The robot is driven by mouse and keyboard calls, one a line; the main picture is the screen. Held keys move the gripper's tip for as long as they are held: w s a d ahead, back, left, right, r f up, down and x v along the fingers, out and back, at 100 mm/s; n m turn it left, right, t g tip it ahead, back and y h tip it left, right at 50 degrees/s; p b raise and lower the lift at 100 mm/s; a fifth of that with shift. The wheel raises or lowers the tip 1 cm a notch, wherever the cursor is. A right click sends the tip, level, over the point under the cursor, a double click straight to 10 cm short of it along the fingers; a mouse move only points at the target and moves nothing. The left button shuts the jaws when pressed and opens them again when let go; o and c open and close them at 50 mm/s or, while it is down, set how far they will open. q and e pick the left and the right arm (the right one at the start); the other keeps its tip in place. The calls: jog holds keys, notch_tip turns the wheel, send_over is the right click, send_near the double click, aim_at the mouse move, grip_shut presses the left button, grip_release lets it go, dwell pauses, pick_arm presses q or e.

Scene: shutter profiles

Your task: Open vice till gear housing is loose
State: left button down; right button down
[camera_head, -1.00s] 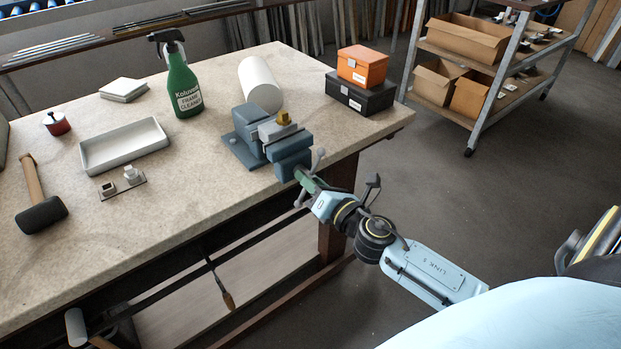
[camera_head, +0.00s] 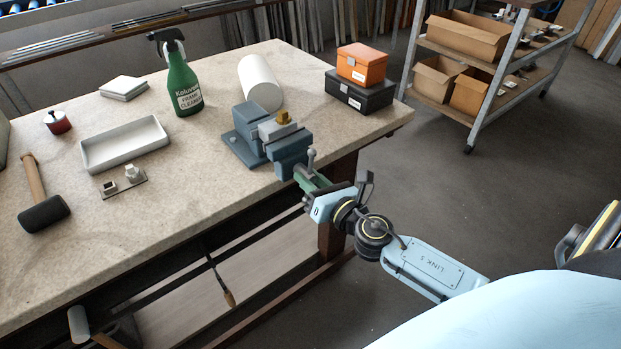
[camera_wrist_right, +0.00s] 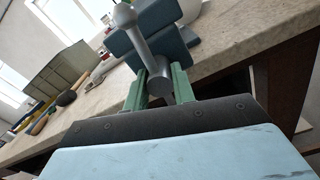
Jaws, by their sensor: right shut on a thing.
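The blue-grey vice (camera_head: 245,139) stands at the bench's front right edge. A light grey block with a brass-coloured piece (camera_head: 284,117) on top, seemingly the gear housing, sits between its jaws; I cannot make out a gap there. The vice handle (camera_head: 311,158), a grey bar with a ball end, stands roughly upright in front of the front jaw. My right gripper (camera_head: 304,178) is shut on the handle. In the right wrist view its green fingers (camera_wrist_right: 160,88) lie either side of the bar (camera_wrist_right: 140,50), ball end up. The left gripper is out of view.
Behind the vice are a white cylinder (camera_head: 260,84) and an orange box (camera_head: 362,64) on a black box (camera_head: 359,93). A green spray bottle (camera_head: 185,88), a tray (camera_head: 125,146) and a mallet (camera_head: 42,212) lie to the left.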

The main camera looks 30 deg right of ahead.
jog(key=shift+r, duration=0.1)
jog(key=c, duration=1.2)
grip_release()
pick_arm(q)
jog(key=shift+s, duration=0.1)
pick_arm(e)
jog(key=shift+o, duration=0.2)
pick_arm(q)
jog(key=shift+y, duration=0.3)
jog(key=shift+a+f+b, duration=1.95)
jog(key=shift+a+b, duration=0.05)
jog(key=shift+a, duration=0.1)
pick_arm(e)
jog(key=s+d, duration=0.1)
jog(key=s, duration=1.2)
jog(key=shift+s, duration=0.15)
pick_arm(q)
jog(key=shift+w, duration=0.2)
pick_arm(e)
jog(key=shift+d, duration=0.1)
